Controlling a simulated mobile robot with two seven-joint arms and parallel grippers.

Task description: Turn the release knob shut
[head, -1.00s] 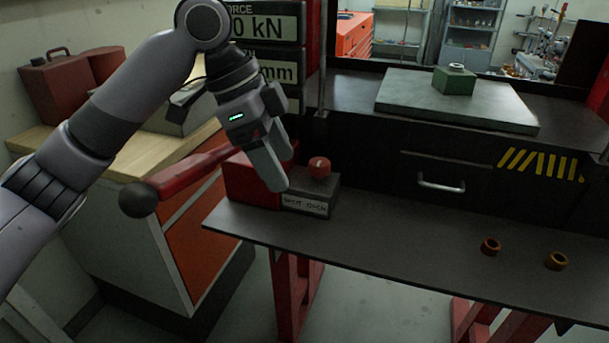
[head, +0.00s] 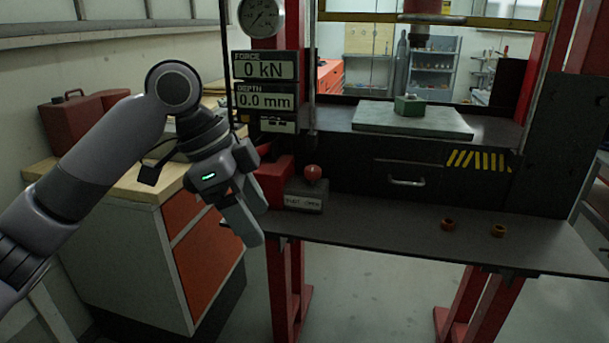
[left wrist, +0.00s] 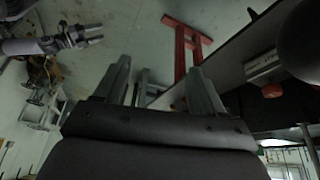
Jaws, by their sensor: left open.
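The release knob (head: 312,173) is a small red ball-like knob on top of a dark block (head: 318,191) with a white label, on the left end of the press's bench. My left gripper (head: 248,232) is open and empty, left of and lower than the knob in the head view, apart from it. In the left wrist view its two fingers (left wrist: 160,82) are spread with nothing between them, and the knob (left wrist: 271,91) shows to their right. My right gripper (left wrist: 103,33) shows at the upper left of the left wrist view, its fingers apart and empty.
A red pump body (head: 274,181) stands just left of the block; its lever is mostly hidden behind my left gripper. A black ball (left wrist: 302,45) fills the left wrist view's upper right. A wooden-topped cabinet (head: 140,190) stands left. Two brass rings (head: 448,225) lie on the bench (head: 385,215).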

